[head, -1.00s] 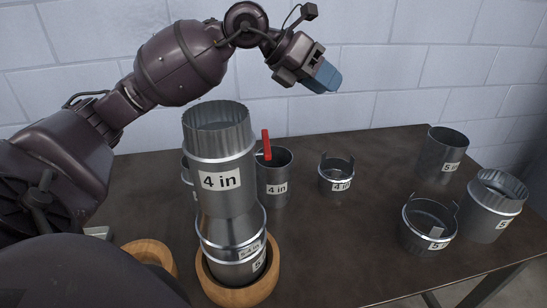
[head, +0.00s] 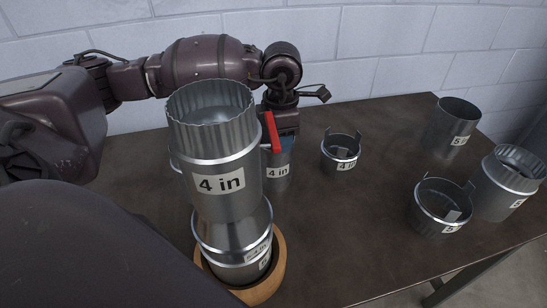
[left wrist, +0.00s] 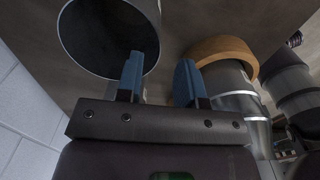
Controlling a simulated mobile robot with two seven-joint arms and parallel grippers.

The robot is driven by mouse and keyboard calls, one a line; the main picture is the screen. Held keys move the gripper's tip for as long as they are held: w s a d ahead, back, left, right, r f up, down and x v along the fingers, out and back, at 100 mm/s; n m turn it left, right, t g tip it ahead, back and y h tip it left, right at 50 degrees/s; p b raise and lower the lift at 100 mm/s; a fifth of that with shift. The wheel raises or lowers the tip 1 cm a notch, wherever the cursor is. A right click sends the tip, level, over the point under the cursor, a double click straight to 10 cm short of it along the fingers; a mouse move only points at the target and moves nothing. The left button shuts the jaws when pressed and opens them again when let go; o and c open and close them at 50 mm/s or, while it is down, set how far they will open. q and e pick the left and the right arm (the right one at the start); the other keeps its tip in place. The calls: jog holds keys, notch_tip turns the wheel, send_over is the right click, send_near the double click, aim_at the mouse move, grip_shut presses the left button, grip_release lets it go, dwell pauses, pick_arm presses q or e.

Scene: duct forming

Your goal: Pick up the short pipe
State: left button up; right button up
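A short metal pipe labelled "4 in" (head: 278,172) stands on the table behind the tall stack, partly hidden by it and by my left gripper. My left gripper (head: 285,135) points down at this pipe, and its fingers are mostly hidden in the head view. In the left wrist view the two blue fingers (left wrist: 158,82) are apart with nothing clamped between them. One finger overlaps the round open mouth of a pipe (left wrist: 108,38) and the other is beyond its rim. Whether they touch the wall cannot be told. My right gripper is not in view.
A tabbed "4 in" collar (head: 340,152), a "5" collar (head: 440,207) and two "5" pipes (head: 453,125) (head: 508,185) stand rightward. The front middle table (head: 350,240) is clear.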

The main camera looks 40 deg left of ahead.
aim_at(274, 158)
pick_arm(q)
notch_tip(274, 158, down, 6)
jog(key=shift+a+f, duration=0.15)
jog(key=shift+a, duration=0.05)
dwell(0.3)
jog(key=shift+w, duration=0.1)
grip_shut()
